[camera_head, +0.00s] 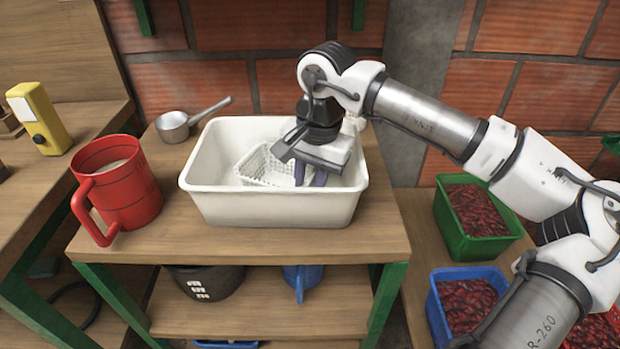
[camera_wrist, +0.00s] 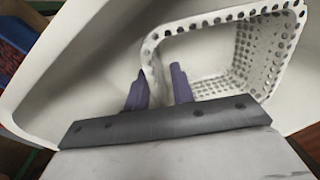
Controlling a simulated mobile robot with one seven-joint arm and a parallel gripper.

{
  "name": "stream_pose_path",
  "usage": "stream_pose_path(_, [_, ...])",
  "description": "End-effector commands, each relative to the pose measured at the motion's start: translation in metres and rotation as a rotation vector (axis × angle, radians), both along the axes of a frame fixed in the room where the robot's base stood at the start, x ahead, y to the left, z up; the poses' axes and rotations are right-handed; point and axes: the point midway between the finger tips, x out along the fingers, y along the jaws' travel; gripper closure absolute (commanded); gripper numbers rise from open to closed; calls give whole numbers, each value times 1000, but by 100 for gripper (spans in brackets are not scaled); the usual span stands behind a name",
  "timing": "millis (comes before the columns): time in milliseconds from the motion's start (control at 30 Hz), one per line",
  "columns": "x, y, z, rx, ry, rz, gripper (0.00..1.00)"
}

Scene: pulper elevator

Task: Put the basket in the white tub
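The white tub (camera_head: 275,209) stands on the wooden table top. The white perforated basket (camera_head: 262,168) is inside the tub, partly hidden by my gripper. Its rim and holed wall also show in the wrist view (camera_wrist: 242,52). My gripper (camera_head: 310,176) reaches down into the tub at the basket's right side. In the wrist view its purple fingers (camera_wrist: 160,85) are apart, one outside the basket and one inside, with the basket's near wall between them. A gap shows beside the wall, so the fingers look open. Whether the basket rests flat on the tub floor is hidden.
Green (camera_head: 445,236) and blue (camera_head: 437,318) crates of red fruit are at the right. A dark pot (camera_head: 207,282) and a blue jug (camera_head: 300,277) sit on the shelf below.

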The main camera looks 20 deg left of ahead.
Motion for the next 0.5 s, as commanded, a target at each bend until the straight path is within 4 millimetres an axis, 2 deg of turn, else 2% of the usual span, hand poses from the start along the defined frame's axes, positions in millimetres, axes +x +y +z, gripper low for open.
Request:
stream_pose_path(167, [0, -3, 26, 0, -3, -1, 76])
stream_pose_path(500, [-1, -11, 97, 1, -2, -1, 76])
